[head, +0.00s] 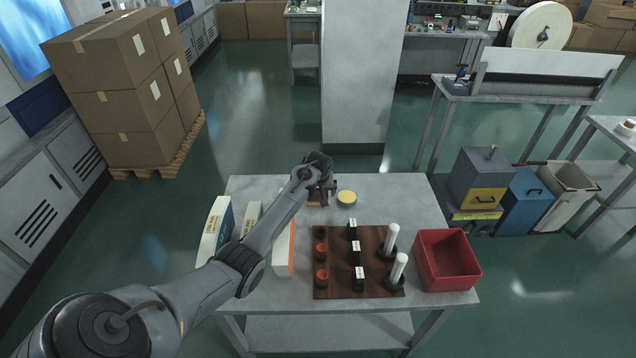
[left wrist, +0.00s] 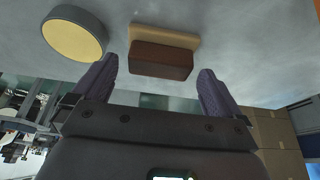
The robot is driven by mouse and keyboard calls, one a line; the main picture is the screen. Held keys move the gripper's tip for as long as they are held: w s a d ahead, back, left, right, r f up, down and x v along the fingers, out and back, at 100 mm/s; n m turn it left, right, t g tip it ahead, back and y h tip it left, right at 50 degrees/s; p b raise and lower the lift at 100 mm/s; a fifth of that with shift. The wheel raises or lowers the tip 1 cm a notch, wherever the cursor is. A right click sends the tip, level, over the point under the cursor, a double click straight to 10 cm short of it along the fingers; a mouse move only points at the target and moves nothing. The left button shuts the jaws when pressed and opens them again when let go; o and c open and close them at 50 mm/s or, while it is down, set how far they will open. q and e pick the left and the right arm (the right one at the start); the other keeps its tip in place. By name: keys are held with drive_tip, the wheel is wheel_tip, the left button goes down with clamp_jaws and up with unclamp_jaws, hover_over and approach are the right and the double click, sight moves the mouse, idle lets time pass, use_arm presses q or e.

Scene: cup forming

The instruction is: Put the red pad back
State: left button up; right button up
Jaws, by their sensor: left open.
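No thing is plainly labelled as the red pad. A dark reddish-brown block (left wrist: 160,62) with a tan layer along one long side lies on the table in the left wrist view. In the head view the block (head: 315,202) is partly hidden by my left gripper (head: 322,191). My left gripper (left wrist: 158,70) is open, its two fingers spread on either side of the block in the picture; contact cannot be told. Two orange-red round pieces sit in dark holders on the brown board (head: 340,285), the front one (head: 321,275) clearest. My right gripper is not in view.
A round yellow-topped disc (head: 346,197) lies close to my left gripper and shows in the left wrist view (left wrist: 74,38). A red bin (head: 447,262) stands at the table's right. White cylinders and small black labelled stands are on the board. Boxes (head: 216,232) stand at the left.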

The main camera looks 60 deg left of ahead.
use_arm(q)
drive_tip(key=p+v, duration=0.3)
drive_tip(key=v, duration=0.8)
drive_tip(key=shift+r, duration=0.15)
